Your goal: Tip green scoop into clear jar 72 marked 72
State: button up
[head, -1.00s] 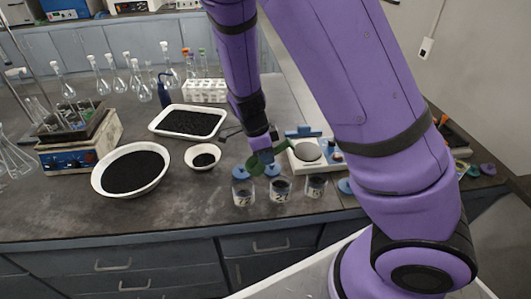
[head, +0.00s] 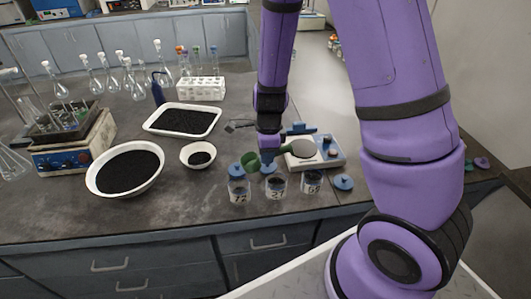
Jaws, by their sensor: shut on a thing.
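My gripper (head: 269,158) is shut on the green scoop (head: 251,162) and holds it above the row of jars. The scoop's bowl points left, over or just behind the gap between clear jar 72 (head: 239,191) and the middle jar. The bowl looks tilted, but what is in it cannot be made out. Jar 72 is the leftmost of three, upright with a white label reading 72. The middle jar (head: 276,187) reads about 27 and holds something dark. The right jar (head: 312,182) has a label that is hard to read.
Blue lids (head: 343,182) lie beside and behind the jars. A balance (head: 316,153) stands behind them. A small white bowl (head: 198,167), a large bowl (head: 163,173) and a white tray (head: 213,124) hold black grains on the left. Glass flasks and a tube rack (head: 200,97) stand further back.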

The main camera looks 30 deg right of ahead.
jog(key=shift+d+f+t+y, duration=0.1)
jog(key=shift+f+t+y, duration=0.15)
jog(key=shift+y, duration=0.4)
jog(key=shift+d+f+t+y, duration=0.1)
jog(key=shift+f+t+y, duration=0.15)
jog(key=shift+y, duration=0.4)
jog(key=shift+s+f, duration=0.1)
jog(key=shift+f, duration=0.05)
jog(key=shift+y, duration=0.3)
dwell(0.3)
